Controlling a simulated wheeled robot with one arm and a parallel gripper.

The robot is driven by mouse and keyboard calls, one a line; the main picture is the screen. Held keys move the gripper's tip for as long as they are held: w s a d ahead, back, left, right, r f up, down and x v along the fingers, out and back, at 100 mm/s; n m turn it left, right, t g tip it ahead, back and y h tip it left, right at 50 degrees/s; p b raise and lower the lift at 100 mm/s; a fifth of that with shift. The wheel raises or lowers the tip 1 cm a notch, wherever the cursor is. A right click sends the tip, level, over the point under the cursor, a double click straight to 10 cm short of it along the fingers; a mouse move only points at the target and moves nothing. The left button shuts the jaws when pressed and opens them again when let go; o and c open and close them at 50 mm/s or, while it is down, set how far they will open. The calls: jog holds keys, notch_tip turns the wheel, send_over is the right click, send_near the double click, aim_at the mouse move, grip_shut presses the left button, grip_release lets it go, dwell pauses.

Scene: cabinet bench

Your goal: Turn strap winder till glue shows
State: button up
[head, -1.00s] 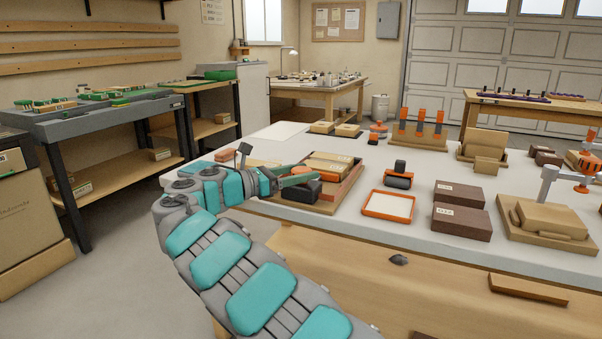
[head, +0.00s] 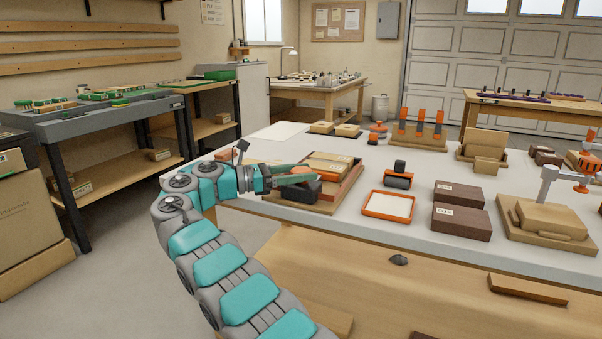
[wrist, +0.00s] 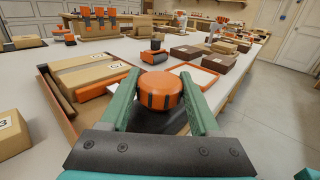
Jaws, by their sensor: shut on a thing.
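The strap winder's round orange knob (wrist: 162,88) with dark grips is between my gripper's two green fingers in the wrist view. My gripper (wrist: 160,98) is shut on this knob, one finger at each side. In the head view my gripper (head: 292,175) reaches the knob (head: 302,170) from the left, above a dark body (head: 306,192). The winder is at the near side of a wooden tray (wrist: 48,92) that holds cardboard blocks (wrist: 90,74) and an orange bar (wrist: 103,86). I cannot make out any glue.
An orange-rimmed pad (head: 388,205) and a black-and-orange tool (head: 398,178) lie right of the tray. Dark brown boxes (head: 462,222) and a clamped wooden block (head: 548,218) stand farther right. A loose cardboard box (wrist: 12,133) is beside the tray. The white bench top is clear between them.

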jog(key=shift+r, duration=0.1)
dwell(0.7)
jog(key=o, duration=1.4)
jog(key=shift+c, duration=0.2)
